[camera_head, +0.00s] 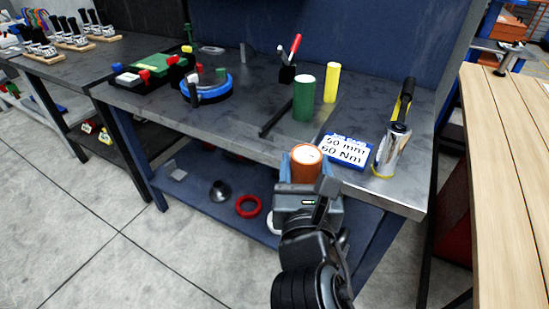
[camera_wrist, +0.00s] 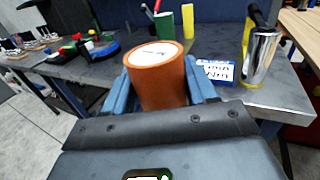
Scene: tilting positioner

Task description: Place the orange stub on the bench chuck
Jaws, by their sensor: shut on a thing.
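The orange stub (camera_head: 305,172) is a short cylinder with a pale top face. My gripper (camera_head: 306,180) is shut on it and holds it roughly upright at the front edge of the metal bench. In the wrist view the stub (camera_wrist: 160,82) sits between the blue fingers of my gripper (camera_wrist: 160,92). A round blue-rimmed fixture with upright jaws (camera_head: 207,88), which looks like the bench chuck, is on the bench to the left and farther back. It is apart from the stub. In the wrist view the fixture (camera_wrist: 103,50) is small and partly unclear.
A green cylinder (camera_head: 303,98) and a yellow one (camera_head: 332,83) stand on the bench (camera_head: 240,135). A "50 mm 60 Nm" sign (camera_head: 344,151) and a shiny cylindrical tool (camera_head: 392,150) are to the right. A red-handled tool (camera_head: 289,62) stands behind.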

